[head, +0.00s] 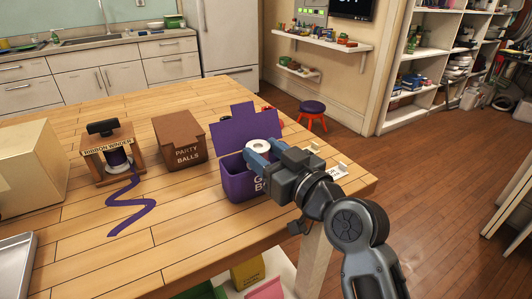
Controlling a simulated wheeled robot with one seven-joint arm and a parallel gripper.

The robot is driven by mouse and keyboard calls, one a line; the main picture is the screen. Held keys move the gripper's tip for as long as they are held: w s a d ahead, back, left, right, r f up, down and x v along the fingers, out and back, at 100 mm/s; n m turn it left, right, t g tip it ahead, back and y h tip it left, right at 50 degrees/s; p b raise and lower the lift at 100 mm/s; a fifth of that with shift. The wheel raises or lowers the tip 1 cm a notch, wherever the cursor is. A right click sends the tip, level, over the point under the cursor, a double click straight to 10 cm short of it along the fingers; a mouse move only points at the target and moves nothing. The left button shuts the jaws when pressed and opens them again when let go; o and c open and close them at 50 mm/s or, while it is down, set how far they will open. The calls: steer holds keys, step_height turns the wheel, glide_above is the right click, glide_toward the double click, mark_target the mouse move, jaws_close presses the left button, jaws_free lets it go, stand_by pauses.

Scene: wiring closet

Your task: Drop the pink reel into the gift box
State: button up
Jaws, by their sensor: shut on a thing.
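The purple gift box (240,185) stands near the right edge of the wooden table, its lid (246,128) raised at the back. Its front lettering is partly hidden by my arm. My gripper (258,151) reaches in from the right with blue fingers and is shut on a reel (258,145). The reel looks whitish here, with a dark hole; no pink shows clearly. The reel is over or at the box's opening. I cannot tell its exact height relative to the rim. The inside of the box is mostly hidden.
A brown party balls box (180,143) stands left of the gift box. A ribbon winder (108,155) with a purple ribbon (130,207) trailing over the table is further left. A beige box (28,168) and metal tray (15,265) are at the left edge. The front middle table is clear.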

steer(key=o, duration=1.1)
steer(key=shift+b+v, duration=0.55)
steer(key=shift+v, duration=3.3)
